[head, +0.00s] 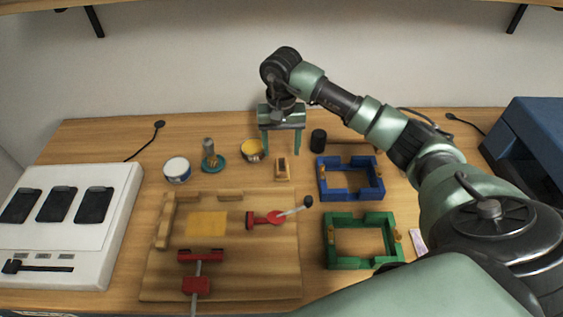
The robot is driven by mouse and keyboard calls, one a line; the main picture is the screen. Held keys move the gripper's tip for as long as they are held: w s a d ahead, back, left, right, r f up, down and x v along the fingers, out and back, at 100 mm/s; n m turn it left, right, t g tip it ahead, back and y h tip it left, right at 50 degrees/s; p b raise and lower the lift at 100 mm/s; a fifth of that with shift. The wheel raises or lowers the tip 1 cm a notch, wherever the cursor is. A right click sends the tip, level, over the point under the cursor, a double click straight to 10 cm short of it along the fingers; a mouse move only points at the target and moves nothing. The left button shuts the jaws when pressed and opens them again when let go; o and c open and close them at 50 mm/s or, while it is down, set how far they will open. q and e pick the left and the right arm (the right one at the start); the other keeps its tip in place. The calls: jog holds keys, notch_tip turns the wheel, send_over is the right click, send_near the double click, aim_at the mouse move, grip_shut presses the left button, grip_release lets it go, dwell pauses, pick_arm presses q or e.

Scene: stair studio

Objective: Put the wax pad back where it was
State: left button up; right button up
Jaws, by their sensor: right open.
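My right gripper (281,148) is open, with its two green fingers apart and pointing down at the back middle of the bench. No object shows clearly held between them. A small light wooden block with a dark patch (283,169) stands just in front of and below the fingers. A flat yellow-orange square (206,223) lies on the wooden board (240,280). A small round yellow-topped pot (252,150) stands left of the fingers. I cannot tell for certain which of these is the wax pad. My left gripper is not in view.
Blue (348,195) and green (345,265) frames stand right of the board. Red clamps (198,287) are on the board. A white tin (177,169), a brush-like tool (209,160) and a black cylinder (318,141) stand behind. A white device (70,230) is left, a blue box (525,145) right.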

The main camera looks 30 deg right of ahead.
aim_at(282, 163)
jog(key=shift+r+b, duration=0.45)
jog(key=shift+r, duration=2.1)
